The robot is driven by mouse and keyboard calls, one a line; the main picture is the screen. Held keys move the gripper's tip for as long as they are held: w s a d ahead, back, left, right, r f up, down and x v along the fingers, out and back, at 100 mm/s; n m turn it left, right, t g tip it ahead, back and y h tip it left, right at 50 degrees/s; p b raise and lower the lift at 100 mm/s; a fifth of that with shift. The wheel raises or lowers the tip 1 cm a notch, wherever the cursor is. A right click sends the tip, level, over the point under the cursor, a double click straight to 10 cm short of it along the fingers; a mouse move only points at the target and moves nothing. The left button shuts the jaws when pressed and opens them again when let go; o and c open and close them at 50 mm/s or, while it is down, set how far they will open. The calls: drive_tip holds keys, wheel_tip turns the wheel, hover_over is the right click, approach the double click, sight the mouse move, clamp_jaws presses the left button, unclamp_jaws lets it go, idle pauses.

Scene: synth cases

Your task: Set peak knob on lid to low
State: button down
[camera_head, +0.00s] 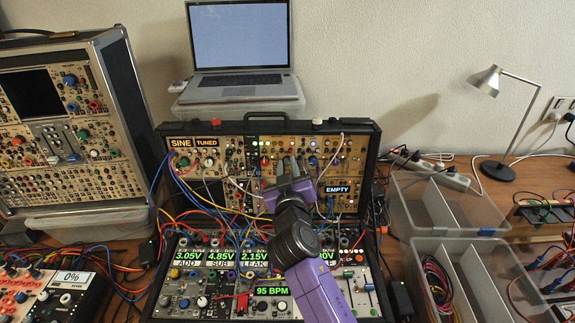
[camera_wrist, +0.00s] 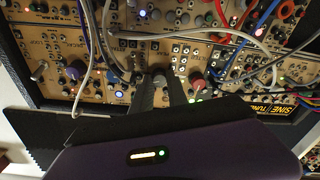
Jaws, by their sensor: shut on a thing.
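The lid (camera_head: 213,128) of the black case stands open and upright, full of tan synth modules with knobs and patch cables. My gripper (camera_head: 286,163) reaches up to the middle of the lid's panel. In the wrist view, my gripper (camera_wrist: 161,82) has its two dark fingers close together at the panel, shut on a small knob (camera_wrist: 160,78). The fingers hide most of that knob.
Patch cables arch close around my fingers, such as a white cable (camera_wrist: 185,36). A red-capped knob (camera_wrist: 196,79) sits just right of them. The lower case half (camera_head: 200,288) has lit displays. A laptop (camera_head: 240,45) stands behind; clear bins (camera_head: 440,205) are at right.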

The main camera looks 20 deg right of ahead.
drive_tip(key=n+p, duration=0.1)
drive_tip(key=n, duration=0.1)
drive_tip(key=n+p, duration=0.1)
drive_tip(key=n, duration=0.1)
drive_tip(key=shift+r+y, duration=0.2)
drive_tip(key=shift+y, duration=0.1)
drive_tip(key=n+p, duration=0.2)
drive_tip(key=n, duration=0.2)
drive_tip(key=shift+p, duration=0.3)
drive_tip(key=n+p, duration=0.3)
drive_tip(key=n, duration=0.1)
drive_tip(key=shift+g+y, duration=0.4)
drive_tip(key=shift+f+n+p, duration=0.15)
drive_tip(key=shift+n+p, duration=0.8)
drive_tip(key=shift+n, duration=0.25)
drive_tip(key=c, duration=1.3)
unclamp_jaws()
